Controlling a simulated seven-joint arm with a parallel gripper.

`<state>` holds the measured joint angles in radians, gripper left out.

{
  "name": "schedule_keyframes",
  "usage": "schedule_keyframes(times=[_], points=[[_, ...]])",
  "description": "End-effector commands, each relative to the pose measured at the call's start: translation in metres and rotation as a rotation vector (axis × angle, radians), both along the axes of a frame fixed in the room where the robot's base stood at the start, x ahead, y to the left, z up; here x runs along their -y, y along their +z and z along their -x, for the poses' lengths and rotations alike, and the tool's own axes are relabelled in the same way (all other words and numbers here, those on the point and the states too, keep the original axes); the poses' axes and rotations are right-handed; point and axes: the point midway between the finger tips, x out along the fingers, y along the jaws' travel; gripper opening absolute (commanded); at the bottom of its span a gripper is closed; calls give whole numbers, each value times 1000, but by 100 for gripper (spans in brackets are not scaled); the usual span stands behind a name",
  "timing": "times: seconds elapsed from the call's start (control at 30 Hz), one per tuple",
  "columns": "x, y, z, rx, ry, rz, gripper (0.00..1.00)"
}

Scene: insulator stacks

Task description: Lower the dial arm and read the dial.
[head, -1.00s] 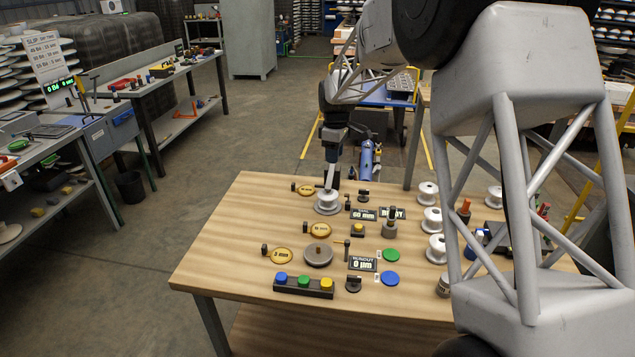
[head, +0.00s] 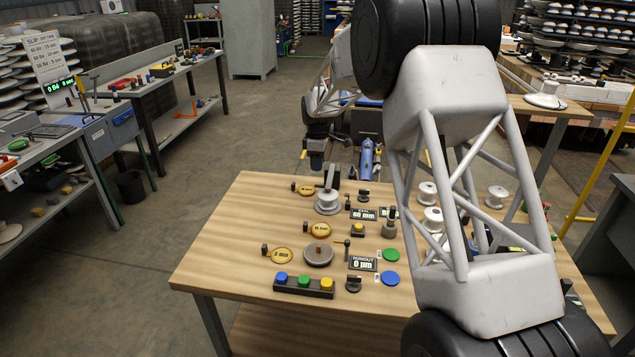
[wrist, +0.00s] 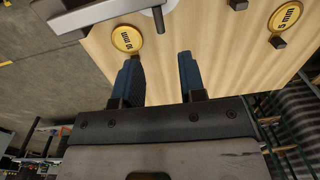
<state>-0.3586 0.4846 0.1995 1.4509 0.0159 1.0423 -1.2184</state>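The runout display (head: 363,263) stands on the wooden table and appears to read 0 µm. Just left of it is a small dark post with a short sideways bar (head: 347,246), which looks like the dial arm; its exact pose is too small to tell. A grey round plate (head: 318,254) lies left of that post. My gripper (head: 316,165) is above the table's far left edge, beyond a white insulator (head: 327,201) and well away from the display. In the wrist view my gripper (wrist: 157,60) has its two blue-padded fingers apart with nothing between them.
Yellow round tags (head: 280,255) with small black posts line the left side. A strip with blue, green and yellow buttons (head: 304,286) is at the front. White spools (head: 427,193) stand at right, partly behind my arm. The front left tabletop is bare.

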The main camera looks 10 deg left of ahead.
Motion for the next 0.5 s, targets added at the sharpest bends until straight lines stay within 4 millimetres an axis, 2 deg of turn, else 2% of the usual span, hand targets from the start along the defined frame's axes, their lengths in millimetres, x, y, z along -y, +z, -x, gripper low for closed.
schedule_keyframes(times=[0.17,0.5], points=[[0,-11,1,-1,0,0,38],[0,-50,2,-2,0,1,38]])
